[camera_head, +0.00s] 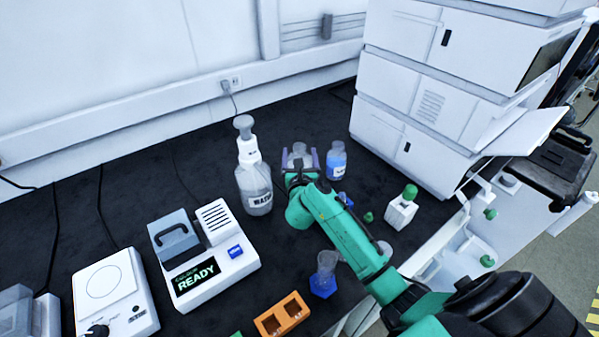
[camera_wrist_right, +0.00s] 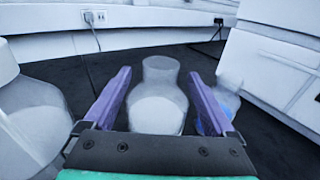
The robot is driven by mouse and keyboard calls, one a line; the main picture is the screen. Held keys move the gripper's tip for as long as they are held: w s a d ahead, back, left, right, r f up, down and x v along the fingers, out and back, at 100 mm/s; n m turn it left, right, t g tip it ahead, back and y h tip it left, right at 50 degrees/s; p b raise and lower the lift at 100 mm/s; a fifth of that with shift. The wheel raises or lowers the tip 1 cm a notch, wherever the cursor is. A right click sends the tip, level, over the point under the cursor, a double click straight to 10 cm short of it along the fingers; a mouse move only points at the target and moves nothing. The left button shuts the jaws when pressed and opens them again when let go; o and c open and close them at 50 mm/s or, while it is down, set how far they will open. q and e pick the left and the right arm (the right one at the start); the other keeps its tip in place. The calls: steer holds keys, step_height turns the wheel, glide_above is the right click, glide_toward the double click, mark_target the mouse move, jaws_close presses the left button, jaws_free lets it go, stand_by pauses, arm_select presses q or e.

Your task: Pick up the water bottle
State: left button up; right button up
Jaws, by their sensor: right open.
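My right gripper (camera_head: 299,154) is open at the back of the bench, its purple fingers on either side of a clear round-shouldered bottle (camera_head: 299,147) with pale contents. In the right wrist view this bottle (camera_wrist_right: 158,100) stands upright between the spread fingers (camera_wrist_right: 160,74), with a gap on each side. Its lower part and any label are hidden by my gripper. A bottle of blue liquid (camera_head: 336,163) with a label stands just right of the gripper; it also shows in the wrist view (camera_wrist_right: 229,101). My left gripper is out of view.
A large pump-top bottle (camera_head: 254,180) stands close on the left. A white instrument stack (camera_head: 430,95) rises at the right. A green-capped bottle (camera_head: 401,208), a blue-based flask (camera_head: 325,272), an orange rack (camera_head: 282,317) and a READY device (camera_head: 220,262) lie nearer.

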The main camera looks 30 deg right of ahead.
steer(key=shift+s, duration=0.1)
jaws_close()
steer(key=shift+r, duration=0.1)
